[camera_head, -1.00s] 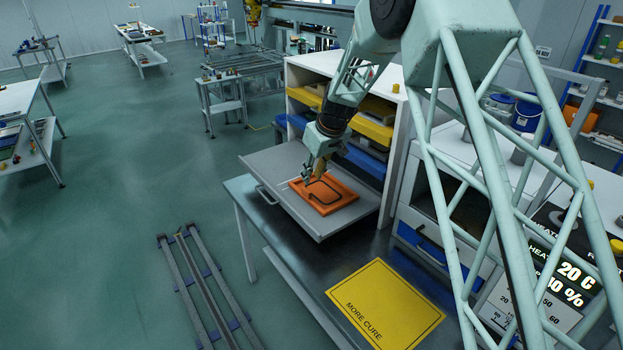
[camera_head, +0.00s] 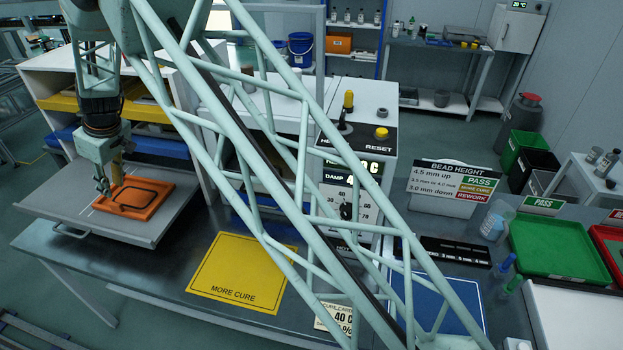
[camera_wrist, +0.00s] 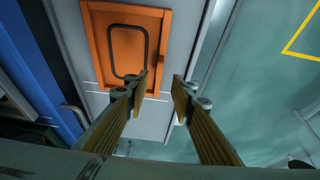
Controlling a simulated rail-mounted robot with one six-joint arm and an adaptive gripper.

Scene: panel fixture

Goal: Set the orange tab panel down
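The orange panel (camera_head: 136,197), with a dark raised loop of bead on its face, lies flat on the pulled-out grey tray (camera_head: 150,228) of the cabinet at left. My gripper (camera_head: 103,187) points down at the panel's left side in the head view. In the wrist view, the panel (camera_wrist: 125,58) lies beyond my gripper (camera_wrist: 160,86), whose two fingers are spread apart with nothing seen clamped between them. The left finger overlaps the panel's near edge in the picture. Whether a finger touches the panel I cannot tell.
A yellow MORE CURE mat (camera_head: 240,275) lies bare on the dark bench. A heater unit (camera_head: 352,185) stands behind it, partly hidden by my arm's lattice. Green PASS tray (camera_head: 560,250) and a red tray (camera_head: 612,240) are at right. The cabinet (camera_head: 50,83) rises behind the pulled-out tray.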

